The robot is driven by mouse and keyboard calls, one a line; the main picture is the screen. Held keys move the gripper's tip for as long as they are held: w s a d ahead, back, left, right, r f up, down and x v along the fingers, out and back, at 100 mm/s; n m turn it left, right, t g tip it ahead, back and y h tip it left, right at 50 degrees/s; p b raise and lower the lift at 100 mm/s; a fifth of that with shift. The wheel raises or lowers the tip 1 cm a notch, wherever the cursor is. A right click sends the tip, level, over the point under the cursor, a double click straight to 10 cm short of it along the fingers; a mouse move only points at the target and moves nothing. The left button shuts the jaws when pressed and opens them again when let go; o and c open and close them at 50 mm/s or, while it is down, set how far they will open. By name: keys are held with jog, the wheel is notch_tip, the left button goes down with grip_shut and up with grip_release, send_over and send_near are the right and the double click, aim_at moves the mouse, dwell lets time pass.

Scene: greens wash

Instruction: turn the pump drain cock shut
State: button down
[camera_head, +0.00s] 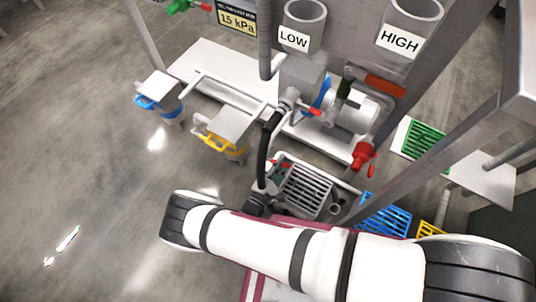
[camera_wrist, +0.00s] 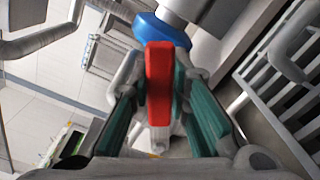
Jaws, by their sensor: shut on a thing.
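The pump drain cock has a red handle (camera_wrist: 159,82), upright in the middle of the wrist view. My gripper (camera_wrist: 160,105) has its two green-padded fingers either side of the handle and is shut on it. In the head view my gripper (camera_head: 274,172) is small and partly hidden behind my arm, left of a grated basin. Only a little of the red handle (camera_head: 283,162) shows there. The pump (camera_head: 350,110), with a blue flange (camera_head: 323,95), stands behind it. The cock's body and its exact angle are mostly hidden.
A black hose (camera_head: 264,155) curves close by my gripper. A grated basin (camera_head: 306,192) lies just right. A red valve (camera_head: 363,156) and another red lever (camera_head: 308,111) are near the pump. Blue (camera_head: 157,101) and yellow (camera_head: 222,143) valves stand left. The floor at left is clear.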

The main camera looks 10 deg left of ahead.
jog(key=shift+s+d+f+m+b, duration=0.1)
jog(key=shift+d+f+m, duration=0.05)
jog(key=shift+f+m, duration=0.7)
jog(key=shift+s+d+f+m+b, duration=0.15)
jog(key=shift+f+m, duration=0.4)
jog(key=shift+m, duration=0.45)
jog(key=shift+d+f+m+b, duration=0.1)
jog(key=shift+d+f+m, duration=0.05)
jog(key=shift+f+m, duration=0.7)
jog(key=shift+r, duration=0.1)
jog(key=c, duration=1.5)
grip_release()
jog(key=shift+r, duration=0.1)
notch_tip(320, 180, up, 10)
jog(key=shift+f, duration=0.1)
